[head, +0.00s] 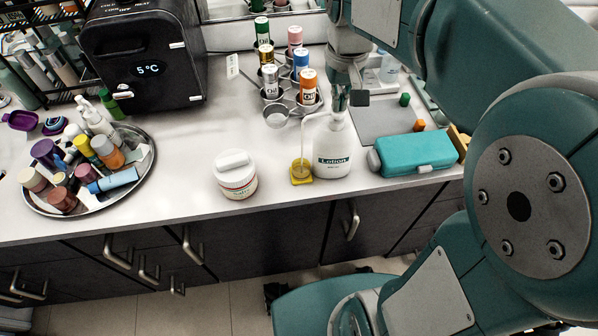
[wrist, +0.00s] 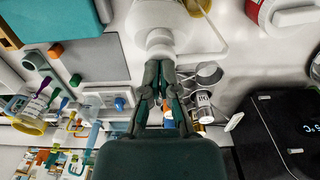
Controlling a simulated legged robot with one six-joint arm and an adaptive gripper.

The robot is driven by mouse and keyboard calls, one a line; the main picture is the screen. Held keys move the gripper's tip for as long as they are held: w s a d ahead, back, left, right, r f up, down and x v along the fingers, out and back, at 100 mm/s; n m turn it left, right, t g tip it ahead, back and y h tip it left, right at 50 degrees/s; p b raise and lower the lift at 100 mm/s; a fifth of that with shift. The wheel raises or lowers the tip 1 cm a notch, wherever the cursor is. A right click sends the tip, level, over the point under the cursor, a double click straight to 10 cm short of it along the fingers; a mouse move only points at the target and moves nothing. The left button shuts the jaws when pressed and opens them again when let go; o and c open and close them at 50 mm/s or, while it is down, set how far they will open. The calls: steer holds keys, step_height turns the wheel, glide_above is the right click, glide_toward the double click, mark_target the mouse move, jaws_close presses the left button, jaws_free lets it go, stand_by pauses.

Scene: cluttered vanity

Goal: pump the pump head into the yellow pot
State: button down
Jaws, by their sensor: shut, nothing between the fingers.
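A white lotion bottle (head: 333,152) stands upright near the counter's front edge. Its thin white spout (head: 304,135) bends left and down over the small yellow pot (head: 301,174), which stands just left of the bottle. My gripper (head: 338,100) is shut and empty, pointing down at the top of the bottle. It hides most of the pump head, so I cannot tell whether they touch. In the wrist view the shut fingertips (wrist: 160,66) are close to the white bottle (wrist: 158,24), and part of the yellow pot (wrist: 200,6) shows beside it.
A teal case (head: 415,152) lies close right of the bottle. A white jar (head: 235,175) stands to the left. A rack of small bottles (head: 292,98) is behind. A round tray (head: 45,205) of cosmetics and a black cooler (head: 143,55) stand farther left.

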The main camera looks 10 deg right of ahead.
steer(key=shift+d+f, duration=0.35)
steer(key=shift+a+r, duration=0.25)
steer(key=shift+r, duration=0.5)
steer(key=shift+d, duration=0.1)
steer(key=shift+f, duration=0.1)
stand_by(0.6)
stand_by(0.3)
stand_by(0.9)
stand_by(0.3)
